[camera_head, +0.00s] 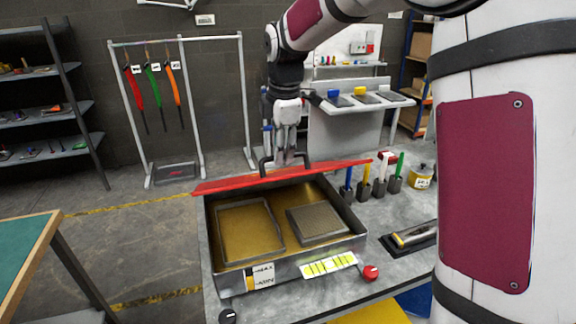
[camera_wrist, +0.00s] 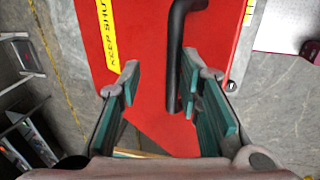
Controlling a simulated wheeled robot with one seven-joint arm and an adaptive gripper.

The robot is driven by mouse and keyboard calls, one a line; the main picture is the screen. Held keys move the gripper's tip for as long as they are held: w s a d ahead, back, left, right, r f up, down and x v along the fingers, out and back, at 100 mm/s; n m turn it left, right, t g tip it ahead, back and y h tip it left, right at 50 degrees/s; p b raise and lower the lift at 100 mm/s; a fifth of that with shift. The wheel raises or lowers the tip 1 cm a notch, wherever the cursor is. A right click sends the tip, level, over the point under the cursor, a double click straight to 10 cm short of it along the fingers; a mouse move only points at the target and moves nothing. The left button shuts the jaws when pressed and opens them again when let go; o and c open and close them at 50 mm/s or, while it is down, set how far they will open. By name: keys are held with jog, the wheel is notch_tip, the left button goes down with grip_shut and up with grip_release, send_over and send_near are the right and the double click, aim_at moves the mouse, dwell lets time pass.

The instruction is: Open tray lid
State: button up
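The tray (camera_head: 232,280) is a grey metal box on the bench, its inside uncovered, with amber-coloured contents and two framed panels. Its red lid (camera_head: 225,186) shows as a thin slanting strip, raised along the tray's back edge. The lid's black handle (camera_head: 266,165) stands at my gripper (camera_head: 285,155). In the wrist view the red lid (camera_wrist: 150,125) fills the middle, with a yellow "KEEP SHUT" label. My gripper (camera_wrist: 168,78) is open there, its teal-padded fingers apart. The black handle (camera_wrist: 176,45) runs between them, closer to the right finger. Whether it touches that finger is unclear.
Several coloured-handled brushes (camera_head: 365,187) stand in holders right of the tray, near a yellow tin (camera_head: 421,180). A red knob (camera_head: 371,273) sits at the tray's front right. A green-topped table (camera_head: 22,250) is at the left. A hanging rack (camera_head: 122,100) stands behind.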

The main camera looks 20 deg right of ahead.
jog(key=shift+s+f, duration=1.4)
jog(key=shift+f, duration=0.2)
jog(key=shift+r, duration=0.1)
jog(key=w+r+p, duration=0.1)
jog(key=w+r, duration=0.2)
jog(key=r, duration=1.2)
jog(key=shift+w+r, duration=0.15)
dwell(0.6)
